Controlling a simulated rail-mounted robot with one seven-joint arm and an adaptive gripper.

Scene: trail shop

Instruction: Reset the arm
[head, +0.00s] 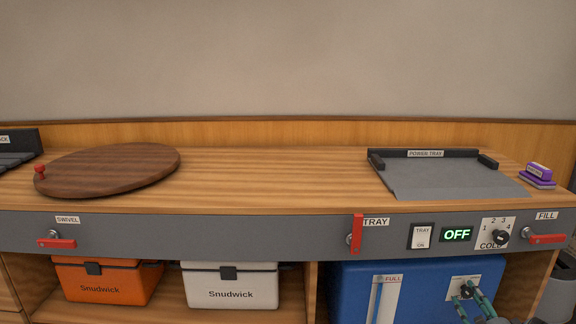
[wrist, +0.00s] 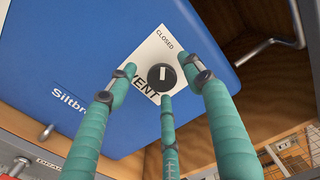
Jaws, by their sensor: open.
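My gripper (head: 473,297) shows at the bottom right of the head view, with teal fingers in front of the blue cooler (head: 420,278) under the counter. In the wrist view, the open fingers of my gripper (wrist: 157,84) spread around a black vent knob (wrist: 161,76) on the cooler. The knob sits on a white plate (wrist: 150,52) marked VENT and CLOSED. Nothing is held between the fingers. I cannot tell whether any fingertip touches the knob or plate. Most of my arm is out of view.
The counter front carries red levers marked SWIVEL (head: 57,243), TRAY (head: 356,235) and FILL (head: 545,239), plus a display reading OFF (head: 457,234). A round wooden board (head: 108,168) and a grey power tray (head: 445,180) are on top. A metal handle (wrist: 268,50) projects near my fingers.

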